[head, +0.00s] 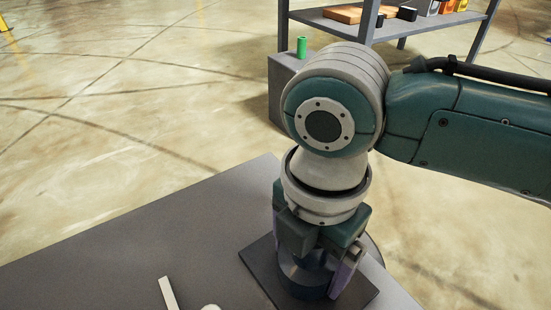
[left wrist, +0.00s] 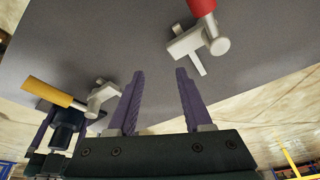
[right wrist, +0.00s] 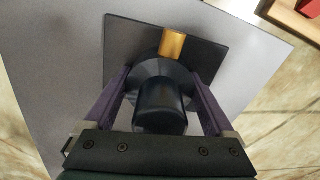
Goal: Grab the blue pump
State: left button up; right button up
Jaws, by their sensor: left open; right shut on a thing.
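The blue pump (head: 303,283) is a dark blue, rounded body on a dark square plate (head: 258,262) on the grey table. My right gripper (head: 318,278) points down over it, with its purple fingers shut on its sides. In the right wrist view the pump (right wrist: 160,104) sits between the fingers, and its top faces the camera. The pump (left wrist: 68,118) also shows at the left edge of the left wrist view, between purple fingers. My left gripper (left wrist: 158,72) is open and empty over the table; it is out of the head view.
A yellow cylinder (right wrist: 173,43) shows beside the pump. A pale grey part with a red end (left wrist: 203,30) lies on the table (head: 130,240). A shelf (head: 425,22) with boxes stands behind, near a grey block bearing a green cylinder (head: 302,47).

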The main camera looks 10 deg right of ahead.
grip_shut()
jog(key=shift+r, duration=0.1)
